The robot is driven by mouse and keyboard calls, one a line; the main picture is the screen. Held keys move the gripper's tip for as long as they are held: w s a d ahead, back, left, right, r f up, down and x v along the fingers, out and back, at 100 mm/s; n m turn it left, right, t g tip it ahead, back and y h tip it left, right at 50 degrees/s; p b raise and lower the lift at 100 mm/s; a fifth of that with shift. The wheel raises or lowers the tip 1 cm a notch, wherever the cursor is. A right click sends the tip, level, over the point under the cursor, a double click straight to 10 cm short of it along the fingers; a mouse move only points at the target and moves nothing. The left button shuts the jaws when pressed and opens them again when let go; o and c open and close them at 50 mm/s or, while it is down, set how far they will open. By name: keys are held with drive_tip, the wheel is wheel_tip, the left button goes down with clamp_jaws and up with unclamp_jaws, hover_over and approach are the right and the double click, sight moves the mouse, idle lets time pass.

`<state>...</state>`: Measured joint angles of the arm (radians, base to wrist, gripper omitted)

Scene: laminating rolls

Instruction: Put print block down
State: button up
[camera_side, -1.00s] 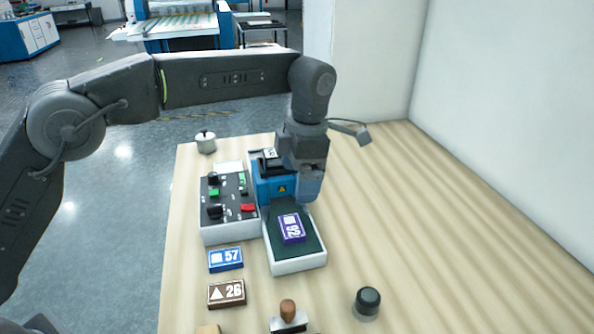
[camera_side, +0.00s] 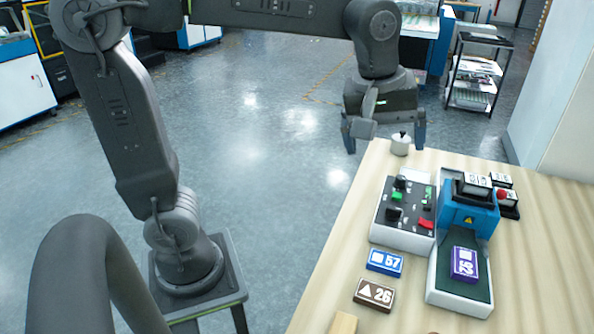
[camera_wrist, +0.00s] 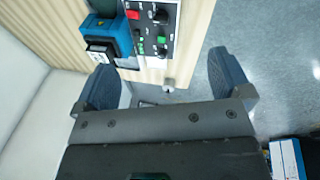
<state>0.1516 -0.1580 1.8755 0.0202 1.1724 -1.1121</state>
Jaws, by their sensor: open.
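A purple block marked 52 (camera_side: 464,264) lies on the dark green bed of a press with a white base (camera_side: 459,302) and a blue head (camera_side: 470,207). A blue block marked 57 (camera_side: 385,262) and a brown block marked 26 (camera_side: 374,294) lie on the table to its left. My gripper (camera_side: 384,141) is open and empty, by the table's far left edge near a small lidded pot (camera_side: 400,145). In the wrist view, my gripper's (camera_wrist: 166,84) fingers are spread, with the press head (camera_wrist: 114,36) beyond them; the blocks are out of that view.
A control box (camera_side: 404,214) with switches stands left of the press. Dark items with white labels (camera_side: 508,196) sit behind the press at the right. A wooden piece (camera_side: 343,323) shows at the lower edge. Open floor lies left of the table (camera_side: 335,262).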

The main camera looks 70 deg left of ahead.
drive_tip(key=s+a+f+m+t, duration=0.1)
drive_tip(key=s+a+f+m, duration=0.1)
drive_tip(key=s+m, duration=0.3)
drive_tip(key=s+a+f+m+t, duration=0.1)
drive_tip(key=s+a+f+m, duration=0.1)
drive_tip(key=s+f+m, duration=0.2)
drive_tip(key=s+m, duration=0.2)
drive_tip(key=s, duration=0.1)
drive_tip(key=shift+s+a+t, duration=0.3)
drive_tip(key=shift+s+a, duration=0.05)
drive_tip(key=shift+a, duration=0.05)
drive_tip(key=shift+f, duration=0.1)
idle(1.3)
